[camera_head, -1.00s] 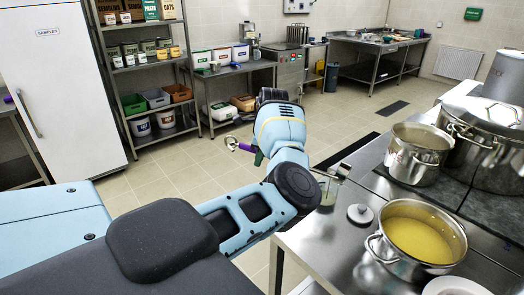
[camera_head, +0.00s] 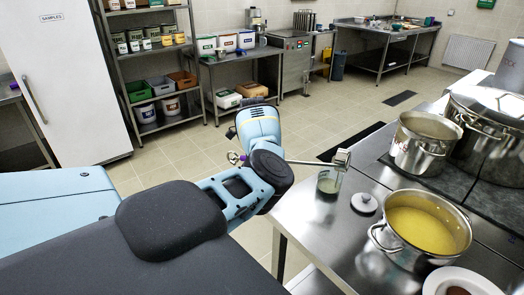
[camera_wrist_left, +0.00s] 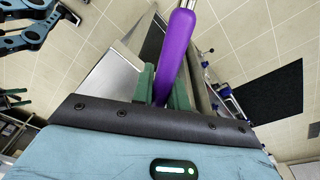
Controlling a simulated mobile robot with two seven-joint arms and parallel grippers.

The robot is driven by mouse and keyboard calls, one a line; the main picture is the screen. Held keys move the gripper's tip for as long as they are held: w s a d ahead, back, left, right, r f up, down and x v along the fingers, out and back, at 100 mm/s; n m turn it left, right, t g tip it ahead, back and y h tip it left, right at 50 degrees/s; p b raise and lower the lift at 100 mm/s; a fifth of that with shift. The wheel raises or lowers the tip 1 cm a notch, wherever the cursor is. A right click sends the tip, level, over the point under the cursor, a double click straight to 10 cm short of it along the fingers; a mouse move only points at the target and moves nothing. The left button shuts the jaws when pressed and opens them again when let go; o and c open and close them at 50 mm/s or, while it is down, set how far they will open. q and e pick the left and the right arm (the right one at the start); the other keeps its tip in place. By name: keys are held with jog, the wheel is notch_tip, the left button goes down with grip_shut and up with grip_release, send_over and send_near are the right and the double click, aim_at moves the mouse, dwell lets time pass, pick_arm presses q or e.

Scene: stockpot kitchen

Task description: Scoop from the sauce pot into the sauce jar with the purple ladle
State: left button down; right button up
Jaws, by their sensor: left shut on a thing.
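My left gripper (camera_wrist_left: 164,84) is shut on the purple ladle's handle (camera_wrist_left: 177,45), which lies between its green finger pads. In the head view the fingers are mostly hidden behind my wrist. The ladle's metal shaft (camera_head: 312,163) reaches right from my wrist, nearly level. Its bowl (camera_head: 342,159) is at the mouth of the glass sauce jar (camera_head: 328,183), above or just at the rim; I cannot tell which. The jar stands upright near the counter's left edge, with pale contents. A two-handled pot of yellow sauce (camera_head: 420,230) stands to its right. My right gripper is out of view.
A round grey lid with a knob (camera_head: 364,203) lies between jar and yellow pot. A steel pot (camera_head: 424,143) and a large stockpot (camera_head: 488,135) stand on the dark hob behind. A white plate (camera_head: 460,281) is at the front. The steel counter (camera_head: 318,232) is bare left of the yellow pot.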

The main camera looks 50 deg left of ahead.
pick_arm(q)
jog(key=shift+w+d+f+t+h+b, duration=0.15)
jog(key=shift+f+h, duration=0.3)
jog(key=shift+f, duration=0.5)
jog(key=shift+s+d+f+t+h+b, duration=0.15)
jog(key=shift+f+h, duration=0.25)
jog(key=shift+f, duration=0.5)
jog(key=shift+w+d+f+t+h+b, duration=0.1)
jog(key=shift+f+t+h+b, duration=0.25)
jog(key=shift+f, duration=0.6)
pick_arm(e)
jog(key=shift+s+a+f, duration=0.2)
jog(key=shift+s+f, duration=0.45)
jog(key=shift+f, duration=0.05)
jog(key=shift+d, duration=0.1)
pick_arm(q)
jog(key=shift+r, duration=0.1)
